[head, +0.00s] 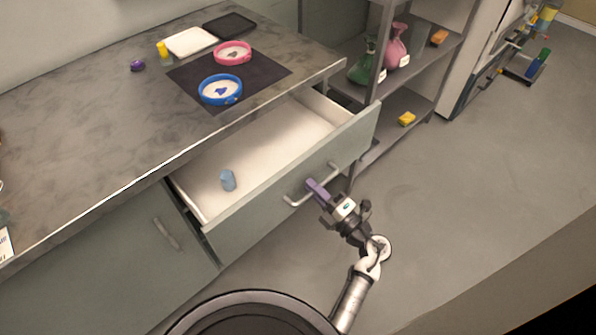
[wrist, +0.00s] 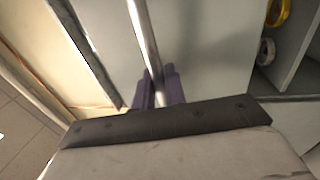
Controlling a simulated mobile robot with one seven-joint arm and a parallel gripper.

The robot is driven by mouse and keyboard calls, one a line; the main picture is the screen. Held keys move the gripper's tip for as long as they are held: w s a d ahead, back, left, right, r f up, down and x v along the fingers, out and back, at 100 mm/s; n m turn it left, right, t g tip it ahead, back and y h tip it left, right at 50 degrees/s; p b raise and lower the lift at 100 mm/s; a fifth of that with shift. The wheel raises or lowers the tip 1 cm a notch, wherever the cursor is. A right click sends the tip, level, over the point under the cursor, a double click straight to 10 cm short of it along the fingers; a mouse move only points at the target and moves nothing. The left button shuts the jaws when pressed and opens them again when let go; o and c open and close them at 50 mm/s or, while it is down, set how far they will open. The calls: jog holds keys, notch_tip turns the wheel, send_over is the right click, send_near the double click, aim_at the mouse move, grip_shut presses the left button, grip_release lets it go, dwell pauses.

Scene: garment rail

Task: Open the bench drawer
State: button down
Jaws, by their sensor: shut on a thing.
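The bench drawer (head: 262,158) is pulled well out from under the grey bench, and its white inside shows in the head view. A blue object (head: 228,180) lies on the drawer floor near its left side. The drawer's metal bar handle (head: 296,198) is on the front panel. My gripper (head: 315,187) is at the handle, its purple fingers shut on the bar. In the wrist view the bar handle (wrist: 143,35) runs down between the two purple fingers (wrist: 158,90).
A blue ring dish (head: 221,89) and a pink ring dish (head: 232,53) sit on a dark mat on the bench top. A closed cabinet door (head: 120,260) is at left.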

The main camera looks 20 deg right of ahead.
jog(key=r+v, duration=0.1)
jog(key=v, duration=0.6)
jog(key=shift+r, duration=0.2)
jog(key=shift+s, duration=0.15)
jog(key=c, duration=1.8)
grip_release()
jog(key=b+v, duration=0.3)
jog(key=v, duration=1.1)
